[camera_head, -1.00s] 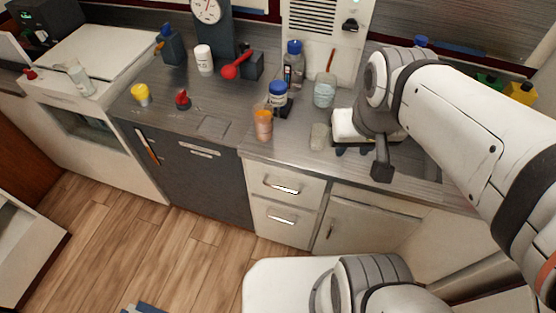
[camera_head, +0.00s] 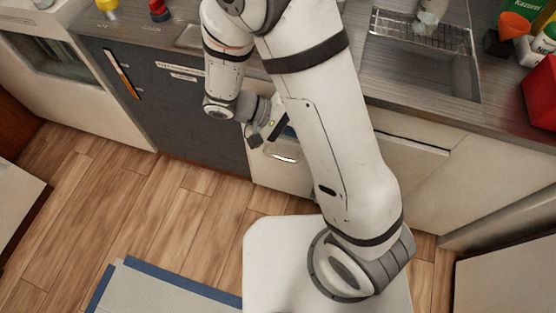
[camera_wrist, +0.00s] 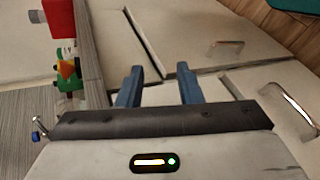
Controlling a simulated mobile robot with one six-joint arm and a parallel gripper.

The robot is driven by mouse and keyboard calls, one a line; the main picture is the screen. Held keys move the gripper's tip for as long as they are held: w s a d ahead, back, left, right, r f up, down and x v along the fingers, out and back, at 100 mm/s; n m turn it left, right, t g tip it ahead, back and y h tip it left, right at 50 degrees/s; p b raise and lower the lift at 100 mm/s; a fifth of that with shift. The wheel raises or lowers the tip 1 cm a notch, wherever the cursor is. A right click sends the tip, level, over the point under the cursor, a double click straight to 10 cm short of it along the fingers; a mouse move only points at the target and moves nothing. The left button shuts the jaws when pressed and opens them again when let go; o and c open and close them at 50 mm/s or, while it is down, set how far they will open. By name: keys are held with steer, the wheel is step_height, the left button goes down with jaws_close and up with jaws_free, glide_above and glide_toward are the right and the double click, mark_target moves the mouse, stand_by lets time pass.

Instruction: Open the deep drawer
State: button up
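A lower drawer handle (camera_head: 282,154), a pale metal bar on a cream front, shows just below my gripper (camera_head: 272,131) in the head view. The same looped handle appears to be the one at the right of the wrist view (camera_wrist: 290,105), off to the side of the fingers. The upper drawer front and its handle are hidden behind my arm and gripper. In the wrist view my gripper (camera_wrist: 160,88) has its two blue fingers apart, nothing seen between them, pointing at the cream cabinet fronts. I cannot tell which drawer is the deep one.
A cabinet door handle (camera_wrist: 226,48) shows beyond the drawers. A dark dishwasher-like front (camera_head: 165,105) is left of the drawers. The counter holds a drying rack (camera_head: 420,30) and several items at the right (camera_head: 515,30). A grey mat (camera_head: 165,290) lies on the wooden floor.

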steer(key=a+f+n+t+b, duration=0.2)
steer(key=a+f+t+b, duration=0.25)
steer(key=f, duration=0.55)
steer(key=a+f+n+t+h+b, duration=0.1)
steer(key=a+f+n+t+b, duration=0.2)
steer(key=f+t, duration=0.45)
steer(key=a+f+n+t+b, duration=0.2)
steer(key=a+f+t+b, duration=0.2)
steer(key=f, duration=0.8)
steer(key=b+x, duration=0.1)
steer(key=x, duration=0.6)
steer(key=shift+w+r, duration=0.2)
steer(key=shift+w, duration=0.05)
steer(key=shift+d, duration=0.15)
jaws_close()
